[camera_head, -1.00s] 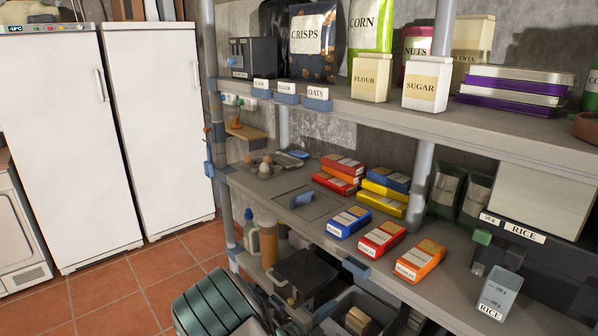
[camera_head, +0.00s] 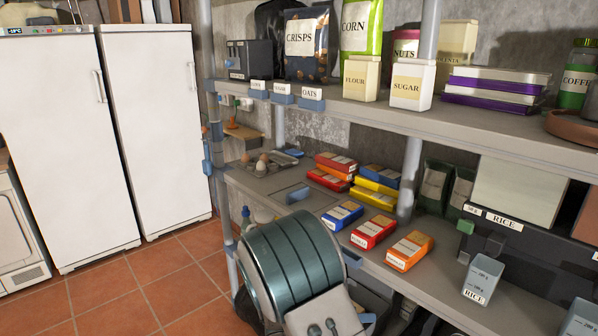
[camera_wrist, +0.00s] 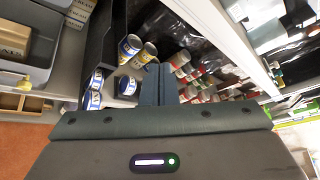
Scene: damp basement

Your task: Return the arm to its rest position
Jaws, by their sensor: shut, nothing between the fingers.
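My gripper (camera_wrist: 158,84) shows in the wrist view. Its two dark fingers are together with nothing between them. Several blue-and-yellow cans (camera_wrist: 130,47) stand beyond the fingertips to the left, and several red-labelled cans (camera_wrist: 198,78) lie beyond to the right. I see no contact with them. In the head view my ribbed teal arm part (camera_head: 292,262) rises in front of the lower shelf's front edge, and my gripper is not visible there.
The lower shelf (camera_head: 470,290) holds several coloured boxes (camera_head: 373,232), eggs in a tray (camera_head: 262,166) and a clear measuring cup (camera_head: 482,279). The upper shelf (camera_head: 400,112) carries bags and canisters. Two white upright appliances (camera_head: 150,120) stand left. Tiled floor (camera_head: 150,275) is open in front of them.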

